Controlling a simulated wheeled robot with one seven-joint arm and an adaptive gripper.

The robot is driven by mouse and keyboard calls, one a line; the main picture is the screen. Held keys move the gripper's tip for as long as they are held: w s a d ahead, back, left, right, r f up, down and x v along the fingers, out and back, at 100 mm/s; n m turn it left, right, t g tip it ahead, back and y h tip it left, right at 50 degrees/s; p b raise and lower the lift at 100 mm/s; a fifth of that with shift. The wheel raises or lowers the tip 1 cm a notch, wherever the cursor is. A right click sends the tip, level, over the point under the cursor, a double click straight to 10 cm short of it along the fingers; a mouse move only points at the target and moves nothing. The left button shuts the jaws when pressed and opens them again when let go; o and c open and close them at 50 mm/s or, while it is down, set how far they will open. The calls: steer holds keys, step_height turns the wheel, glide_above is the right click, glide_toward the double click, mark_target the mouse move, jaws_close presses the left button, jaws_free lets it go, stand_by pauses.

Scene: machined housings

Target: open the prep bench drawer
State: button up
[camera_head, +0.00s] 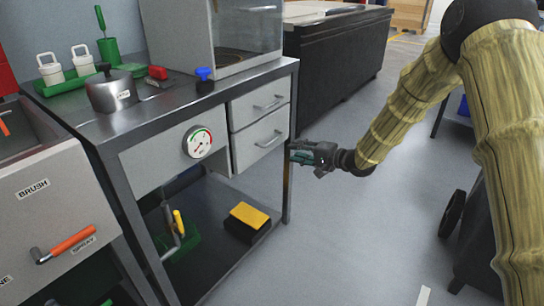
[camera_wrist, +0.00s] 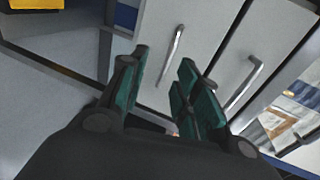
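The prep bench (camera_head: 120,130) has two stacked light grey drawers at its right end, both appearing shut. The upper drawer (camera_head: 245,112) and lower drawer (camera_head: 248,152) each carry a metal bar handle. My gripper (camera_head: 296,156) is beside the bench's right front leg, near the lower drawer's height. In the wrist view my gripper (camera_wrist: 164,68) has its green-padded fingers apart, with nothing held. The lower drawer's handle (camera_wrist: 171,55) shows beyond the gap between the fingers; the upper handle (camera_wrist: 243,83) lies to the right, partly behind a finger.
A pressure gauge (camera_head: 198,142) is on the bench front. A pot (camera_head: 112,92) and a blue-topped item (camera_head: 204,80) stand on top. A yellow-topped block (camera_head: 249,215) lies on the lower shelf. A dark bench (camera_head: 335,62) stands behind. Floor in front is open.

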mark_target(272, 142)
steer(key=shift+y, duration=0.3)
steer(key=shift+w+r+b+x, duration=0.2)
steer(key=shift+b+x, duration=0.55)
steer(key=shift+x, duration=1.15)
steer(key=shift+r+b+x, duration=0.25)
steer(key=shift+b+x, duration=0.5)
steer(key=shift+x, duration=1.2)
steer(key=shift+w+r+b+x, duration=0.2)
steer(key=shift+b+x, duration=0.55)
steer(key=shift+x, duration=1.15)
jaws_close()
